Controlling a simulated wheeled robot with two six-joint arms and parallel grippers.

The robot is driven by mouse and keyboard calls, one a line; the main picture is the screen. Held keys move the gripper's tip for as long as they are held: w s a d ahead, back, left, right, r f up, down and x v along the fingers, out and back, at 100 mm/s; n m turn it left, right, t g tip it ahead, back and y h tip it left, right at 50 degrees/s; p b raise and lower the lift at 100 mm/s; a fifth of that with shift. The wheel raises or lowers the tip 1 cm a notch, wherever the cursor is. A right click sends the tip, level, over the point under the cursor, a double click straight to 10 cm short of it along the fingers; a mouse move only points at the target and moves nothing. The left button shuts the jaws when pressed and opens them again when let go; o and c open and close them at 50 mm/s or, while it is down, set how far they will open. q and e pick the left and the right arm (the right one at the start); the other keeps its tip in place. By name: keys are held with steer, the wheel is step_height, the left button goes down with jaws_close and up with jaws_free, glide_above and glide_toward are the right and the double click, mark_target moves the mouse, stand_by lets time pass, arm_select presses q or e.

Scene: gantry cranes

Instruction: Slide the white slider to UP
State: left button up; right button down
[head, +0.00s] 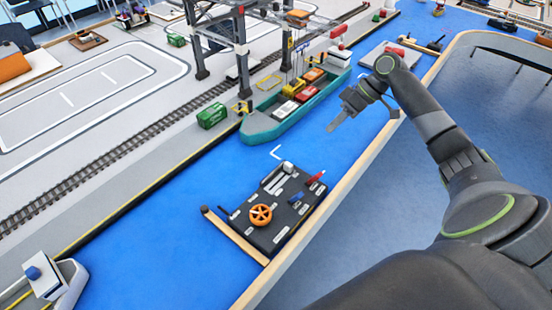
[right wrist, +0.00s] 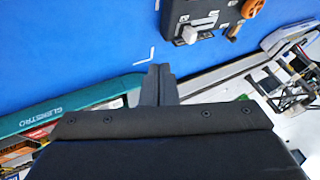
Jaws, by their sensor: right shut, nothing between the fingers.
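The dark control panel (head: 262,238) lies on the blue surface, and a corner of it shows in the right wrist view (right wrist: 207,8). The white slider (head: 287,167) is a small white block at the panel's far edge; it shows in the right wrist view (right wrist: 188,35) too. Its label is too small to read. My right gripper (head: 331,128) is shut and empty, in the air beyond the panel and to the right of the slider, apart from it. Its closed fingers show in the right wrist view (right wrist: 159,68). My left gripper is out of view.
The panel also carries an orange wheel (head: 261,214), a red handle (head: 316,178) and a blue handle (head: 296,197). A teal ship (head: 262,128) with containers and a gantry crane (head: 242,55) stand beyond the panel. A wooden edge (head: 332,186) runs along the right.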

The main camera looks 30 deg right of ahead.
mark_target(288, 168)
steer(key=x, duration=0.3)
steer(key=p+x, duration=0.1)
steer(key=x, duration=0.6)
steer(key=shift+w+a, duration=0.2)
steer(key=shift+a, duration=0.35)
steer(key=shift+s+a+p, duration=0.25)
steer(key=shift+a+p, duration=0.15)
steer(key=shift+a, duration=0.1)
steer(key=shift+s+a+p, duration=0.25)
steer(key=shift+a+p, duration=0.15)
steer(key=shift+a, duration=0.1)
steer(key=shift+s+a, duration=0.3)
steer(key=shift+a, duration=0.3)
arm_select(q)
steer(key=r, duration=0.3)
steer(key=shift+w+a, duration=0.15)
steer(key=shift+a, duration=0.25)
arm_select(e)
steer(key=shift+a+f, duration=0.15)
